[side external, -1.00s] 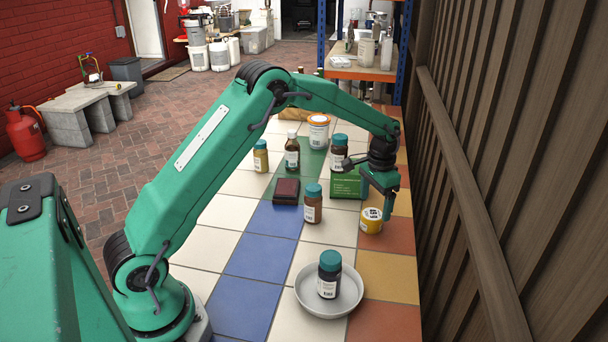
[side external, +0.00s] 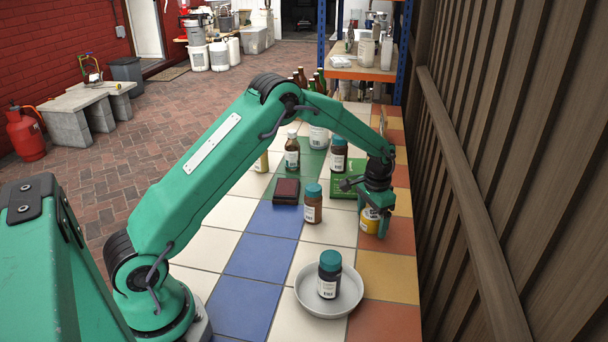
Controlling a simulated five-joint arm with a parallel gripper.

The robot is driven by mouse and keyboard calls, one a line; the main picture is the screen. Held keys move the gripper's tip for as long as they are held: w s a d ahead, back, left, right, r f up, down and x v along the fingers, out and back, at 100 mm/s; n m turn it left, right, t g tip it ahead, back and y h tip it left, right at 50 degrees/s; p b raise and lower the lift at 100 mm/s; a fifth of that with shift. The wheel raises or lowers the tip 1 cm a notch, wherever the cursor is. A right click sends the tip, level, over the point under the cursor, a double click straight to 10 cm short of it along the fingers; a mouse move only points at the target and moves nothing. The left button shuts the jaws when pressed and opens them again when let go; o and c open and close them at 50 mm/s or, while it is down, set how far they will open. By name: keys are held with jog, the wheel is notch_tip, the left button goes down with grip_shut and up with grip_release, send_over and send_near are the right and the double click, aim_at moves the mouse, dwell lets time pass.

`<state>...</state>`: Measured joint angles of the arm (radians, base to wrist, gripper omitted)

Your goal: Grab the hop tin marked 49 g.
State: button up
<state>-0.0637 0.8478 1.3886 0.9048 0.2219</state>
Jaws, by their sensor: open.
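A round yellow tin (side external: 367,222) with a pale printed label stands at the right of the tiled table. I cannot read its weight marking. My gripper (side external: 374,226) is lowered at this tin, with its jaws open. One finger is in front of the tin's right part, and the gripper body covers most of its top. I cannot tell whether the fingers touch the tin.
A green box (side external: 345,190) is just behind my gripper. Teal-capped bottles stand nearby, one brown (side external: 312,208) and one dark (side external: 339,157). Another dark bottle (side external: 329,275) stands in a pale dish (side external: 350,302) in front. A dark red box (side external: 286,192) lies left.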

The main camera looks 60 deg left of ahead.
aim_at(372, 214)
jog(key=shift+c, duration=0.2)
jog(key=c, duration=1)
jog(key=shift+c, duration=0.2)
jog(key=shift+r, duration=0.15)
jog(key=shift+r, duration=0.45)
notch_tip(372, 214, up, 3)
jog(key=shift+r, duration=0.1)
jog(key=s+d+r, duration=0.5)
jog(key=d+r, duration=0.1)
jog(key=d, duration=0.4)
jog(key=shift+s+d+r, duration=0.2)
jog(key=shift+r, duration=0.15)
